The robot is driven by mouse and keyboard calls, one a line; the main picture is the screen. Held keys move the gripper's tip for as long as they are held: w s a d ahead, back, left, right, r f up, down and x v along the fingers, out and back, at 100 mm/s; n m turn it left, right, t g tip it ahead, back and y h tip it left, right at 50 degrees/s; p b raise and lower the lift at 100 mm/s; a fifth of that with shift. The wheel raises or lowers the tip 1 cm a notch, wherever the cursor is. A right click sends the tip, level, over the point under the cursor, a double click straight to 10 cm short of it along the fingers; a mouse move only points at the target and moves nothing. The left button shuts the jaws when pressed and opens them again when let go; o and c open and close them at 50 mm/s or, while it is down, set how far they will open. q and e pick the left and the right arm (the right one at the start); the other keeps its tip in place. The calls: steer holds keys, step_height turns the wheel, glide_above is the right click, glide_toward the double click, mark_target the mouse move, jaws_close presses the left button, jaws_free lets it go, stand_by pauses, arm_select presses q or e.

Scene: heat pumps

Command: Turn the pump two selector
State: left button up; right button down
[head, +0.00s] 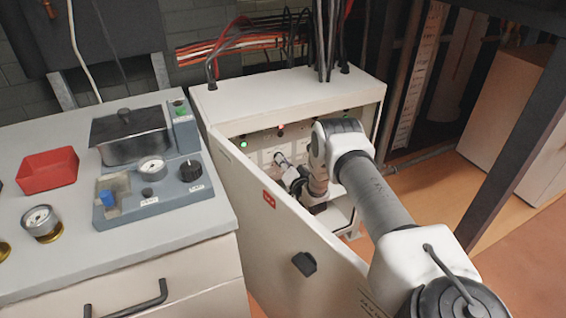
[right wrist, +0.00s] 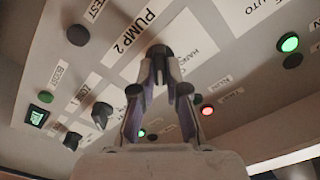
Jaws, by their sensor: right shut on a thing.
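The pump two selector (right wrist: 160,51) is a small black knob on the grey panel beside the printed label "PUMP 2" (right wrist: 134,31) in the right wrist view. My right gripper (right wrist: 160,66) is shut on this knob, with its two fingers meeting around it. The fingers hide most of the knob, so I cannot tell which way it points. In the head view my right gripper (head: 288,176) reaches inside the open white cabinet (head: 290,92), in front of its panel. My left gripper is not in view.
The cabinet door (head: 275,235) hangs open on the near left, close to my right arm. Other black knobs (right wrist: 78,35) and green and red lamps (right wrist: 289,42) surround the selector. A bench with a red tray (head: 47,170) and gauges stands left.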

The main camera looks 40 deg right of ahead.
steer(key=shift+r+n+p, duration=0.1)
steer(key=shift+n+p, duration=0.5)
steer(key=shift+n, duration=3.5)
steer(key=c, duration=1.2)
jaws_free()
steer(key=shift+a, duration=0.1)
steer(key=v, duration=1.2)
